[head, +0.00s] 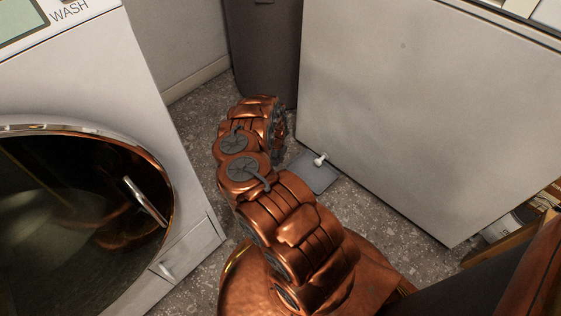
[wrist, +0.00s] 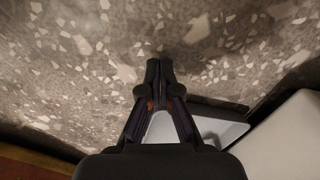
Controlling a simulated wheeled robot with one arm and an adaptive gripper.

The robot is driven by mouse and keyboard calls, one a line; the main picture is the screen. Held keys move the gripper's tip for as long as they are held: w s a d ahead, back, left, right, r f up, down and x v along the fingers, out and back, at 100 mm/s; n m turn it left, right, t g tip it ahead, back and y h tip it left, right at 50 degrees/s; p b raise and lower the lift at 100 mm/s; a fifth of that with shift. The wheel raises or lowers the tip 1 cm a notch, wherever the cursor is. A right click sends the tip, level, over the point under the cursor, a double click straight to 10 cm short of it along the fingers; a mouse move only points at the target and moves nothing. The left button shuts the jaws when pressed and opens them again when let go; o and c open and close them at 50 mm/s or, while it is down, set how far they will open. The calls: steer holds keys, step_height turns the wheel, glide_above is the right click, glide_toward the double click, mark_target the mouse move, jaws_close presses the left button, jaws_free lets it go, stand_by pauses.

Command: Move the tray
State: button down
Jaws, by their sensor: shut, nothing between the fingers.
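A flat grey tray (head: 318,178) lies on the speckled floor beside the foot of the white cabinet. A small white piece (head: 320,160) shows at its far edge; I cannot tell if it is part of it. My arm covers part of the tray's left side. In the wrist view the pale tray (wrist: 228,130) is at lower right, partly behind my gripper (wrist: 158,68). The gripper is shut and empty, pointing at bare floor. The fingers are hidden by my arm in the head view. I cannot tell whether they touch the tray.
A white washer (head: 190,185) with a round dark door (head: 75,215) and handle stands at left. The large white cabinet (head: 430,110) fills the right. A dark grey bin-like object (head: 265,50) stands behind. Narrow speckled floor (head: 200,115) lies between them.

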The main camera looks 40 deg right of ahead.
step_height(320, 180, up, 10)
steer(key=p, duration=0.4)
steer(key=shift+w+a+p, duration=0.15)
steer(key=shift+w+p, duration=0.15)
steer(key=shift+w, duration=0.15)
steer(key=shift+s+a, duration=0.1)
